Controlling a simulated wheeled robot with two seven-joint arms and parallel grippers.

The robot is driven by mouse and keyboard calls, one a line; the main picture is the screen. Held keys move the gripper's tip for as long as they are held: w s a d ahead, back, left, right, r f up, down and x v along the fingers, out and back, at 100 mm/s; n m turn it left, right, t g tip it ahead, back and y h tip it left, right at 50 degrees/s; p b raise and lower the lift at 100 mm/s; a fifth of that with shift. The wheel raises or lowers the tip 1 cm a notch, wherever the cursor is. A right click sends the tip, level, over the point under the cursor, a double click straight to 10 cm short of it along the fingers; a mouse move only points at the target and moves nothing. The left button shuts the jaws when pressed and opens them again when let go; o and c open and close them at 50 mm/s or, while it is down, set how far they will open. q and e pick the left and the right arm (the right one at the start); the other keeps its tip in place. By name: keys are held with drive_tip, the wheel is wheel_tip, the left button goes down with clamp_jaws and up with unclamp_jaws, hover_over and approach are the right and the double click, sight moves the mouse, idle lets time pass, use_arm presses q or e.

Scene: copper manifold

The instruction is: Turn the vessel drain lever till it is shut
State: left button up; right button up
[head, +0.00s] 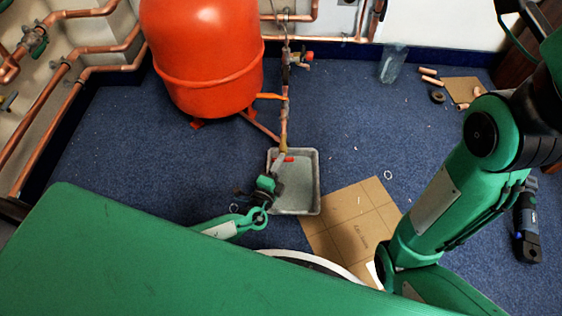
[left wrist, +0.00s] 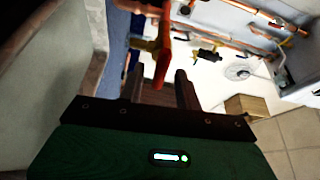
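The red drain lever (head: 285,159) is at the low end of the vertical copper pipe (head: 284,120), just above the grey tray. In the left wrist view the red lever (left wrist: 162,60) reaches down into the gap between my left gripper's fingers (left wrist: 160,82). The fingers stand apart, one on each side of the lever; contact cannot be told. In the head view my left gripper (head: 276,166) is beside the lever and partly hides it. The orange-red vessel (head: 205,55) stands behind. My right arm shows at the right; its gripper does not.
The grey tray (head: 318,185) lies under the drain, with cardboard (head: 352,222) to its right. Another red-handled valve (head: 306,56) sits higher up the pipe. Copper pipes line the left wall. A blue-black tool (head: 527,222) and scraps lie on the blue floor at the right.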

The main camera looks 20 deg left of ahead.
use_arm(q)
clamp_jaws()
drive_tip(key=shift+m+p, duration=0.7)
unclamp_jaws()
